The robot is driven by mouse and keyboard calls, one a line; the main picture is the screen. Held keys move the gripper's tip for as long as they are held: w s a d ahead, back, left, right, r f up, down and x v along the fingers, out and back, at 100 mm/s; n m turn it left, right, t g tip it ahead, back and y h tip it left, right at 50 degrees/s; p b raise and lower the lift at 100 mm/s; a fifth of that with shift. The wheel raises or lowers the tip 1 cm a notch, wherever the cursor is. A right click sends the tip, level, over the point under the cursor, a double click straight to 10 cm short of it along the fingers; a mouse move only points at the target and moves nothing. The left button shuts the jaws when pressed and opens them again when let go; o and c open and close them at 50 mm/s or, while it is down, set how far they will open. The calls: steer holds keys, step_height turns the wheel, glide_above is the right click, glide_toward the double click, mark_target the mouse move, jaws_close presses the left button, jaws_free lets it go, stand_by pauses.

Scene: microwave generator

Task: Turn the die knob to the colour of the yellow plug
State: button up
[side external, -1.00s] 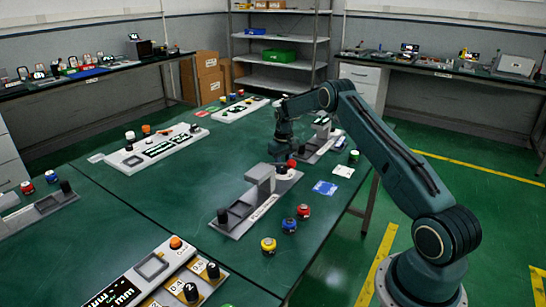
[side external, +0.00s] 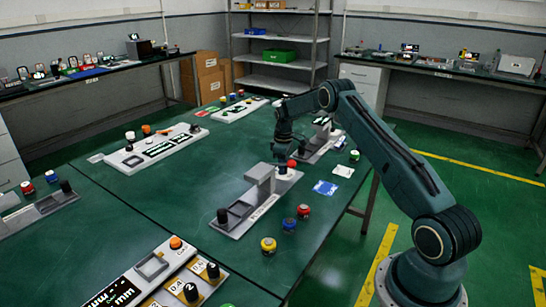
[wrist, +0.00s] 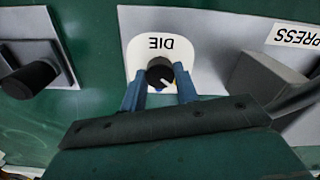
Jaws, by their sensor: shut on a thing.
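The die knob (wrist: 160,73) is a black round knob with a white pointer line, on a white plate marked DIE in the wrist view. The pointer aims toward the lower right there. Bits of yellow and blue show at the knob's edge. My gripper (wrist: 160,88) has its two blue fingers on either side of the knob and is shut on it. In the side view my gripper (side external: 282,160) is at the far end of the grey press unit (side external: 258,196), and the knob is hard to make out. The yellow plug (side external: 268,245) stands on the table in front of the press.
A blue plug (side external: 289,225) and a red plug (side external: 303,212) stand beside the yellow one. The raised grey press block (wrist: 270,78) is right of the knob in the wrist view; another black knob (wrist: 28,80) is at left. A blue card (side external: 325,188) lies to the right.

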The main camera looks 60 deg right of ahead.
steer(key=shift+w+r, duration=0.1)
steer(key=o, duration=1)
steer(key=shift+r, duration=0.1)
step_height(320, 180, up, 14)
steer(key=shift+f, duration=0.2)
stand_by(0.3)
